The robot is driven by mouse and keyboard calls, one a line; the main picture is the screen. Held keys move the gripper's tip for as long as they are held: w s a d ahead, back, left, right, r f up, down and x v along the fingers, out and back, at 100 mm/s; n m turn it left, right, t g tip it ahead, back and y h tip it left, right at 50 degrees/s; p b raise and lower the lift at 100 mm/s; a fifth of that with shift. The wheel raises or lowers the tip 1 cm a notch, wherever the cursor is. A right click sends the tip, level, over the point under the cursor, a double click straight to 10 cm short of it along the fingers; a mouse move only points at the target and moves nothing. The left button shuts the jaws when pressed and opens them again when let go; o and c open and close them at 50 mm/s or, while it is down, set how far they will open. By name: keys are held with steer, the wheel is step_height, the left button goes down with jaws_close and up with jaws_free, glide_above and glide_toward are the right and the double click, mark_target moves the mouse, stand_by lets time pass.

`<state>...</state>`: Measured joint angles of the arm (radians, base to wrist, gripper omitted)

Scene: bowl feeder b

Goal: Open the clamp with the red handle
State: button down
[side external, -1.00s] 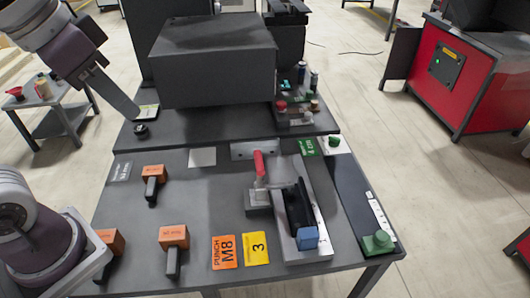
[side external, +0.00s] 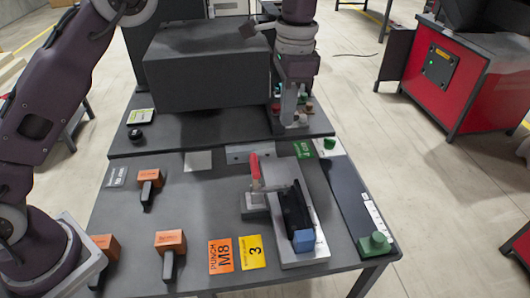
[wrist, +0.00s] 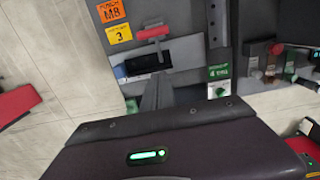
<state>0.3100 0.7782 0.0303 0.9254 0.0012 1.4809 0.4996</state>
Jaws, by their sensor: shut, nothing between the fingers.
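The clamp's red handle (side external: 255,167) stands up from its grey base (side external: 255,203), at the left of a light metal plate (side external: 318,222) on the table. A black channel part with a blue block (side external: 303,240) at its near end lies on that plate. In the wrist view, the red handle (wrist: 153,33) shows near the top. My gripper (side external: 289,120) points down over the back right of the table, beyond the clamp and apart from it. It is shut and empty. In the wrist view, its fingers (wrist: 156,92) are below the handle and cover part of the table.
Small bottles and coloured knobs (wrist: 272,62) sit close to my gripper at the back right.

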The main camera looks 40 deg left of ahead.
steer(key=s+a+f, duration=0.3)
steer(key=f, duration=0.7)
steer(key=shift+f, duration=0.35)
steer(key=shift+s+a, duration=0.1)
